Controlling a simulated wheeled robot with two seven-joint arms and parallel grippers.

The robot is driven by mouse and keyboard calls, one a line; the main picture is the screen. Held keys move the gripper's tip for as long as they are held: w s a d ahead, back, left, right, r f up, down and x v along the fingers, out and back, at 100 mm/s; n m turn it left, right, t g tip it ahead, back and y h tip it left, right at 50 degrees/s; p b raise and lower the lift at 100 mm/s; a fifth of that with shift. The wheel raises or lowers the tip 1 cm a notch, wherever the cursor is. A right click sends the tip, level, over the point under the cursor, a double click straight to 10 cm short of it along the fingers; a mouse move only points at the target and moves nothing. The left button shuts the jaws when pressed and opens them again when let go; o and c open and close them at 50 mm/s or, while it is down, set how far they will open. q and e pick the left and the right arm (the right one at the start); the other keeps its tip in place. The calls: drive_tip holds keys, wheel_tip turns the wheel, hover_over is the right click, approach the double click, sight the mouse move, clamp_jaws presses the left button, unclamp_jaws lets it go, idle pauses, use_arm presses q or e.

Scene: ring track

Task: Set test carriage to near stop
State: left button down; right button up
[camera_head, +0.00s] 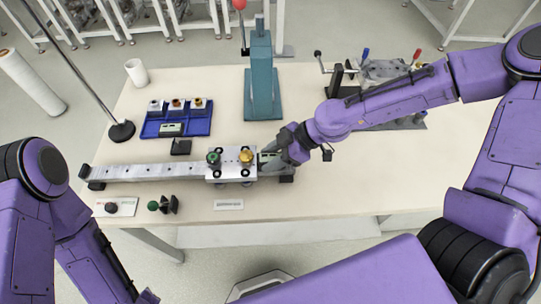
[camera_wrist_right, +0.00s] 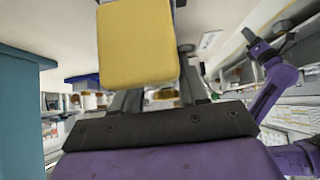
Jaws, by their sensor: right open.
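The test carriage (camera_head: 231,176) is a light metal plate at the right part of a straight metal track (camera_head: 150,172). A green knob (camera_head: 213,158) and a yellow knob (camera_head: 246,157) stand on it. Dark end pieces sit at the track's left end (camera_head: 84,172) and right end (camera_head: 287,178). My right gripper (camera_head: 265,160) is open, just right of the yellow knob. In the right wrist view a yellow block-like face (camera_wrist_right: 138,45) fills the space ahead of the open fingers; I cannot tell whether they touch it. My left arm shows at the lower left, but its gripper does not.
A blue tray (camera_head: 180,133) with small parts lies behind the track. A teal press (camera_head: 262,85) stands behind the carriage. A pole on a black base (camera_head: 121,131) and a white cup (camera_head: 137,72) stand at left. The table front right is clear.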

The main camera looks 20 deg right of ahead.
drive_tip(key=o, duration=0.3)
drive_tip(key=shift+d, duration=0.15)
drive_tip(key=shift+o, duration=0.2)
drive_tip(key=shift+s+d, duration=0.1)
drive_tip(key=shift+d, duration=0.05)
drive_tip(key=shift+r, duration=0.15)
drive_tip(key=p+v, duration=0.1)
drive_tip(key=v, duration=0.8)
drive_tip(key=shift+d+r, duration=0.1)
drive_tip(key=shift+d, duration=0.05)
drive_tip(key=shift+s+d+r, duration=0.15)
drive_tip(key=shift+d+r, duration=0.15)
drive_tip(key=shift+d, duration=0.1)
